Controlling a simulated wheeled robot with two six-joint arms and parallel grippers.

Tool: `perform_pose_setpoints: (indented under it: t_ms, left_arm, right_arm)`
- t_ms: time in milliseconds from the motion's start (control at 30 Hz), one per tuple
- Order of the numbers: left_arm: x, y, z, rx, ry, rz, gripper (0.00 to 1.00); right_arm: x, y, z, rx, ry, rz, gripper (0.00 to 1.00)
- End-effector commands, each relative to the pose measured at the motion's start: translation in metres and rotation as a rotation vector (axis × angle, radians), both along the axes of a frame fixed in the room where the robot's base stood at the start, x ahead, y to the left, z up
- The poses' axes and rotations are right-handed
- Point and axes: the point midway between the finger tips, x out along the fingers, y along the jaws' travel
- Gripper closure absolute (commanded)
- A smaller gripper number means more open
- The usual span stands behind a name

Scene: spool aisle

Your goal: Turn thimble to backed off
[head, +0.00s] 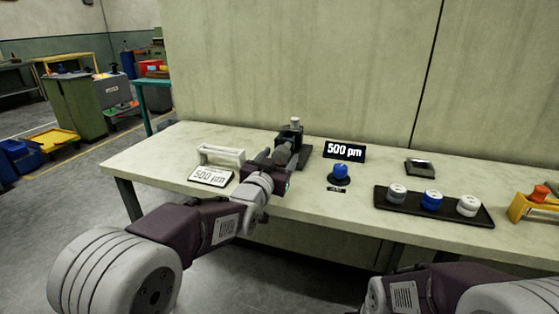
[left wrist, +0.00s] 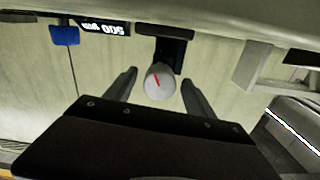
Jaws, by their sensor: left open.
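The thimble (left wrist: 160,82) is a light grey round knob with a red line on its face, in the left wrist view. It sits on a dark block (left wrist: 168,50). In the head view the dark stand (head: 302,150) is on the bench, and my gripper hides most of the thimble. My left gripper (left wrist: 158,76) is open, with one finger on each side of the thimble and gaps showing. In the head view the left gripper (head: 283,157) is at the stand's near side. My right arm shows at the bottom right, its gripper out of frame.
A blue knob (head: 340,172) stands before a black 500 µm display (head: 344,151). A white card (head: 211,176) and white handle-like frame (head: 221,155) are left. A dark tray (head: 452,215) holds three spool-like pieces; a yellow holder (head: 525,208) is far right.

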Motion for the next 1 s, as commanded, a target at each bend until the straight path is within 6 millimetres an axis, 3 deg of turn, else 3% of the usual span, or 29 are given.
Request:
perform_pose_setpoints:
  t_ms: [300,533,1000]
  left_arm:
    - [0.0047,-0.0014,0.0002,0.0,0.0,0.0,0.37]
    - [0.0045,-0.0015,0.0001,0.0,0.0,0.0,1.0]
    - [0.0044,-0.0016,-0.0008,-0.13,0.042,0.0,0.99]
  right_arm:
    - [0.0,0.0,-0.0005,0.0,0.0,0.0,0.41]
    - [0.0,0.0,-0.0005,0.0,0.0,0.0,0.41]
    - [-0.0001,0.0,-0.0042,0.0,0.0,0.0,0.41]
